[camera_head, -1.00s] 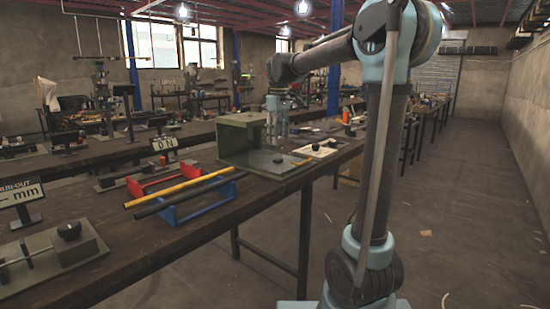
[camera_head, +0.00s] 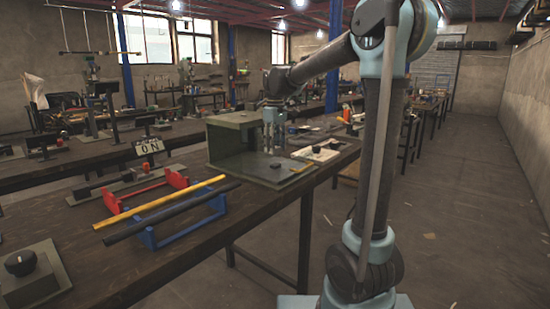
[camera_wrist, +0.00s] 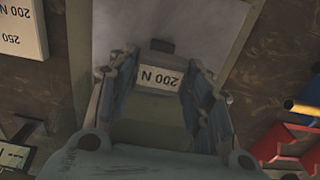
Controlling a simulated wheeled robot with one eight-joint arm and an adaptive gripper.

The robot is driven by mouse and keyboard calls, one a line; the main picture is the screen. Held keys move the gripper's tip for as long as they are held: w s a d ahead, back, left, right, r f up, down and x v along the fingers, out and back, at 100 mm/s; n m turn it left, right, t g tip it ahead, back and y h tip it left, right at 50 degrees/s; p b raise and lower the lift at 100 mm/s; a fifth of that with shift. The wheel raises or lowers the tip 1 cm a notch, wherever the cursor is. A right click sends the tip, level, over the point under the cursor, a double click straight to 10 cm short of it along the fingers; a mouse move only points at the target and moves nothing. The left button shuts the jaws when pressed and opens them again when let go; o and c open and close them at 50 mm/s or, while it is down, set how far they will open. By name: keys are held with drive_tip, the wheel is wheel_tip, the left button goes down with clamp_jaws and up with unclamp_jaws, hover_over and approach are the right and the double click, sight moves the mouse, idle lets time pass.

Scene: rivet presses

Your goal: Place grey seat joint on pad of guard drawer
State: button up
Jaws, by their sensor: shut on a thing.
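The guard (camera_head: 232,135) is a dull green open box on the bench, with a flat grey drawer plate (camera_head: 250,172) in front of it. A black knob (camera_head: 275,166) sits on the plate. My gripper (camera_head: 273,148) points down over the plate, beside the guard's right edge. In the wrist view my gripper (camera_wrist: 160,75) has a finger on each side of a white "200 N" label (camera_wrist: 158,79), above a pale plate (camera_wrist: 165,25). Whether the fingertips touch the plate is unclear.
A rack with red and blue ends (camera_head: 180,215) carries a yellow rod (camera_head: 160,201) and a black rod, left of the guard. A knobbed block (camera_head: 22,270) is at the near left. The aisle on the right is clear.

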drive_tip(key=shift+f, duration=2.1)
drive_tip(key=o, duration=1)
wheel_tip(320, 180, up, 12)
drive_tip(key=shift+r, duration=0.1)
